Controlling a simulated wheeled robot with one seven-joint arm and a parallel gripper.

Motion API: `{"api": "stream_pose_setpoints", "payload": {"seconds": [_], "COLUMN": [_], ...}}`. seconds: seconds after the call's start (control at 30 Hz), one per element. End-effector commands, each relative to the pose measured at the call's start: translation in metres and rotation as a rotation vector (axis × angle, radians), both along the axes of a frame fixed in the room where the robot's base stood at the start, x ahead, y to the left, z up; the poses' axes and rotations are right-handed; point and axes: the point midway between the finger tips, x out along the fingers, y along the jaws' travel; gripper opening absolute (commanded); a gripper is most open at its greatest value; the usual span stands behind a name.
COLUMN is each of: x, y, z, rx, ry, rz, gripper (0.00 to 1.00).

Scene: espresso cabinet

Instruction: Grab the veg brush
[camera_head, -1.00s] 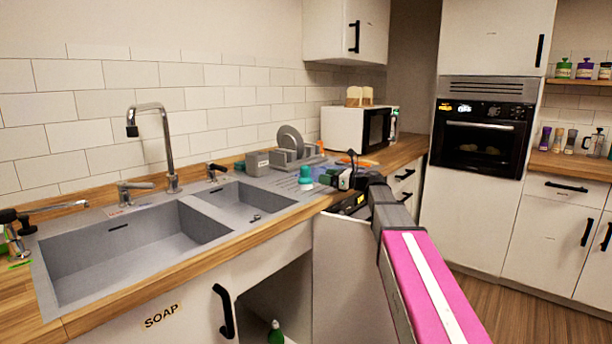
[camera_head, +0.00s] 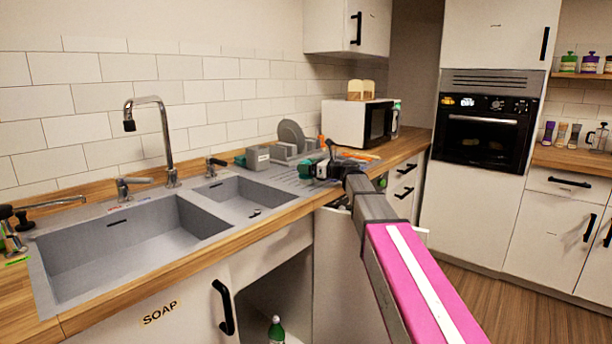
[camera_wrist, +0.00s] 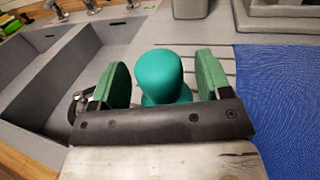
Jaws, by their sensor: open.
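The veg brush appears to be the teal, round-topped object (camera_wrist: 160,75) on the grey drainboard. In the wrist view it stands upright between the two green finger pads of my open gripper (camera_wrist: 162,82), with gaps on both sides. The lower part of the brush is hidden behind the gripper's dark crossbar. In the head view, my gripper (camera_head: 322,169) is over the drainboard beside the sink, and only a bit of teal (camera_head: 305,168) shows there.
The sink basins (camera_head: 135,240) lie to the left. A dish rack (camera_head: 290,150) with a grey plate stands behind the gripper. A blue mat (camera_wrist: 285,95) lies right of the brush in the wrist view. A cabinet door (camera_head: 345,280) hangs open below the counter.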

Motion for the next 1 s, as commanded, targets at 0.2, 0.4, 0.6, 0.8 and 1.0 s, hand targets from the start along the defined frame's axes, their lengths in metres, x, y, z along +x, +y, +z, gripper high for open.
{"api": "stream_pose_setpoints", "payload": {"seconds": [0.2, 0.4, 0.6, 0.8, 1.0], "x": [0.009, 0.008, 0.008, 0.008, 0.008], "y": [0.020, 0.019, 0.019, 0.019, 0.019], "z": [0.000, 0.000, 0.000, 0.000, 0.005], "rx": [0.000, 0.000, 0.000, 0.000, 0.000], "ry": [0.000, 0.000, 0.000, 0.000, 0.000], "rz": [0.000, 0.000, 0.000, 0.001, 0.001], "gripper": [0.71, 0.64, 0.16, 0.16, 0.16]}}
